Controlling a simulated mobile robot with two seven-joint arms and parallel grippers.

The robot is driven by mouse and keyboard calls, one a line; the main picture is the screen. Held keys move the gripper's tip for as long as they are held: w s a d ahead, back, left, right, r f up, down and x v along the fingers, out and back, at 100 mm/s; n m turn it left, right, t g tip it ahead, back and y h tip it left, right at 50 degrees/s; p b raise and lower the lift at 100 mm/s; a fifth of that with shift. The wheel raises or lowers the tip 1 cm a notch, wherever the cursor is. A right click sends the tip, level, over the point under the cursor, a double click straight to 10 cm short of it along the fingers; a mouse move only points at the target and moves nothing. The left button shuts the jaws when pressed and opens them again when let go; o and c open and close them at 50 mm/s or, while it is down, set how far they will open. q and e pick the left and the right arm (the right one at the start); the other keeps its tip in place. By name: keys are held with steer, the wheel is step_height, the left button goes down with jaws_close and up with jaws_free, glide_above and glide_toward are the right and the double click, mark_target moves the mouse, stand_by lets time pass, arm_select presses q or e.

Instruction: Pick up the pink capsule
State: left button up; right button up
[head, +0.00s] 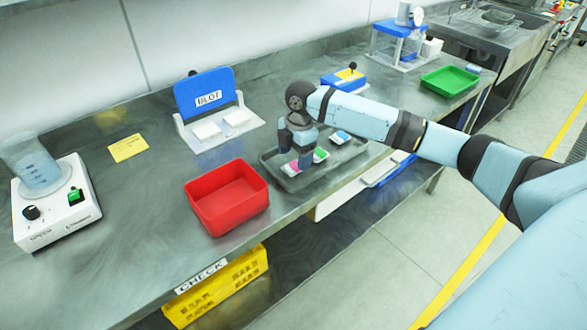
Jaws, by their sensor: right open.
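The pink capsule (290,168) lies on the dark grey tray (325,178) on the steel bench. My right gripper (297,155) points down over the tray, right above the pink capsule, and its fingers hide part of it. It is open, and I cannot tell whether the fingers reach around the capsule. A green capsule (320,155) and a blue capsule (340,137) lie on the same tray to the right. My left gripper is not in view.
An empty red bin (228,198) stands left of the tray. A blue BLOT stand (206,93) is behind it. A stirrer with a beaker (55,205) is at far left. A green tray (450,80) lies at the right. A yellow CHECK crate (215,290) sits below the bench edge.

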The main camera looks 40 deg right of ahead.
mark_target(294, 167)
step_height(294, 167, down, 3)
steer(key=shift+a+f, duration=0.1)
steer(key=c, duration=1)
steer(key=shift+r, duration=0.2)
